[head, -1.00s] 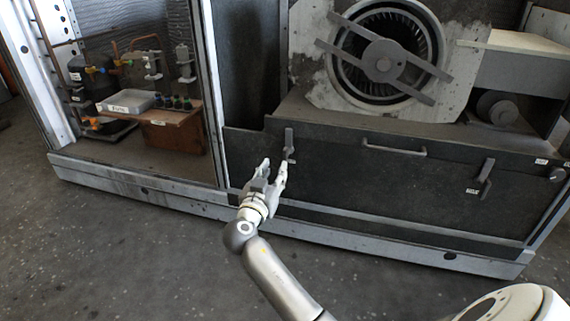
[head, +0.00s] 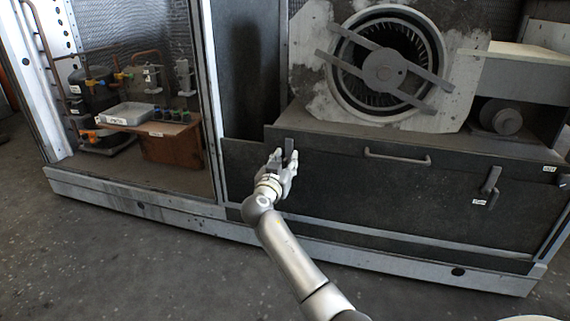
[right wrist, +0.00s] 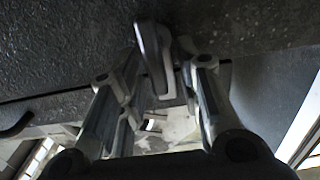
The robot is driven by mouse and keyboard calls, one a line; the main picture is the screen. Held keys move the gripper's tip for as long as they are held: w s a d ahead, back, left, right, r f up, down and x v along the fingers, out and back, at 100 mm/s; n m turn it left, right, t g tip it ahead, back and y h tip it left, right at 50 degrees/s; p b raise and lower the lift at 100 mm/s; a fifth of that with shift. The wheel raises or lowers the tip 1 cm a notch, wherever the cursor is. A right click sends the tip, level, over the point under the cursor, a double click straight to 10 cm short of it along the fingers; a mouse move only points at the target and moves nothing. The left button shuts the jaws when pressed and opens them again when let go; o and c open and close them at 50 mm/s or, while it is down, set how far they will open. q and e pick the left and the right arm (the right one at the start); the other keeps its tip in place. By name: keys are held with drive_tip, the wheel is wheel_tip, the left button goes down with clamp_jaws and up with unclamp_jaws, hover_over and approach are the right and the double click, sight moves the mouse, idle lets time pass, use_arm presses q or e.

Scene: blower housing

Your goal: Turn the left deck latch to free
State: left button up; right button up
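The left deck latch (head: 289,145) is a grey upright handle near the upper left of the dark deck panel (head: 400,195). My right gripper (head: 283,158) is at this latch, and its fingers hide the latch's lower part. In the right wrist view the latch handle (right wrist: 151,50) stands between the spread fingers of my right gripper (right wrist: 158,75). Gaps show on both sides of the handle, so the gripper looks open; I cannot tell whether a finger touches it. The right deck latch (head: 490,181) sits at the panel's right. My left gripper is not in view.
A bar handle (head: 396,158) runs along the panel's upper middle. The blower housing (head: 310,60) with its round fan stands above the deck. An open bay at left holds a white tray (head: 126,114) on a brown box (head: 168,145). The floor in front is clear.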

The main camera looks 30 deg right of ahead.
clamp_jaws()
idle(0.4)
